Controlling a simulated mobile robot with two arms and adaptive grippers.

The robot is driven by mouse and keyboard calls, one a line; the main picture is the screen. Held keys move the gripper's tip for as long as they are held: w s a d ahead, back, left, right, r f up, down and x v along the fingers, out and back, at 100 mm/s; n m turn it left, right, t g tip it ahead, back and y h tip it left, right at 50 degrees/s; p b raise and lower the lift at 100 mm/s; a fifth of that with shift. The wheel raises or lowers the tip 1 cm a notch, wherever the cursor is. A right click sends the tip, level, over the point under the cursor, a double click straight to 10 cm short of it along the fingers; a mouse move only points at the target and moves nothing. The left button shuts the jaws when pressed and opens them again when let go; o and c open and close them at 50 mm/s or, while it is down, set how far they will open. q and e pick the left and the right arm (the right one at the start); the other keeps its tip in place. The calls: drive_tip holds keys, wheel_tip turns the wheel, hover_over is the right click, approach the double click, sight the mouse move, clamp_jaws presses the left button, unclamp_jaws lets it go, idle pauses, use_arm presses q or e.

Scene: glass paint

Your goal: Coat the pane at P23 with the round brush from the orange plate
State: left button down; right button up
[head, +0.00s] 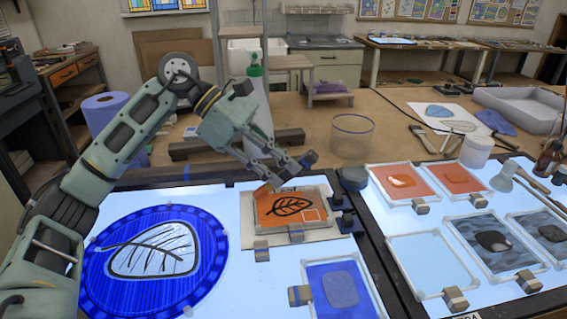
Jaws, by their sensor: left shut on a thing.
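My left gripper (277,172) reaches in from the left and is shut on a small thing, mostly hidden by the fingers. It looks like the round brush (263,189), with an orange-brown end pointing down at the far left edge of an orange pane. That orange pane (272,217) bears a dark leaf outline and lies on a pale board (325,232) on the light table. Whether the tip touches the pane I cannot tell. No P23 label is readable. My right gripper is not in view.
A round blue pane (100,262) with a leaf lies left, a framed blue pane (318,283) in front. Orange panes (388,177), a pale pane (432,262) and grey panes (487,260) lie right. A green-topped bottle (256,95) and clear container (352,134) stand behind.

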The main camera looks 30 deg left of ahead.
use_arm(q)
drive_tip(key=shift+r+p, duration=2)
drive_tip(key=shift+r, duration=0.55)
drive_tip(key=shift+a, duration=0.1)
